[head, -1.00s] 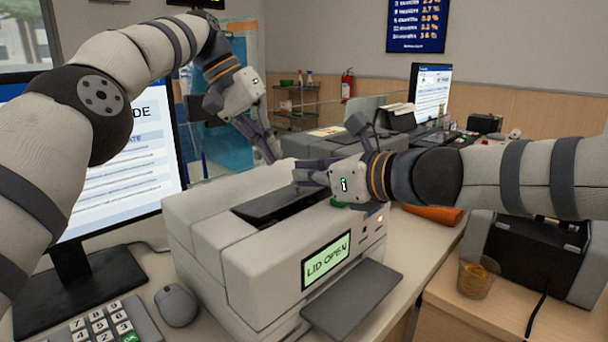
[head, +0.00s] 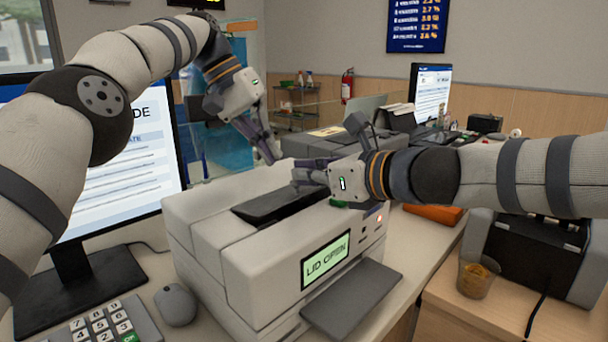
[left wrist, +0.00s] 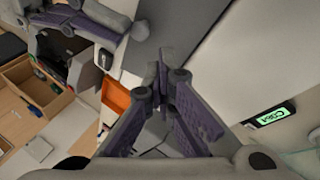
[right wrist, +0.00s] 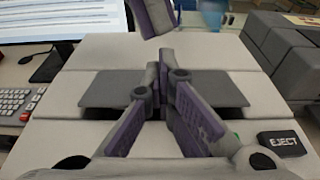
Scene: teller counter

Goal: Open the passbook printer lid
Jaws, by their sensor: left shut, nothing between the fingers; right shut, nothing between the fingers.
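The passbook printer (head: 205,233) is a pale grey box on the counter in the middle of the head view. Its front screen (head: 325,260) reads "LID OPEN". My left gripper (head: 273,160) is shut and empty above the printer's back edge. My right gripper (head: 296,178) is shut and empty just above the top, over the dark strip. The right wrist view shows this strip (right wrist: 105,88) behind the fingers and a black EJECT button (right wrist: 281,143).
A monitor (head: 120,165), keypad (head: 105,325) and mouse (head: 176,304) are left of the printer. A dark tray (head: 352,300) juts from its front. An orange item (head: 434,214), a cup (head: 474,281) and a black-and-grey machine (head: 540,255) are on the right.

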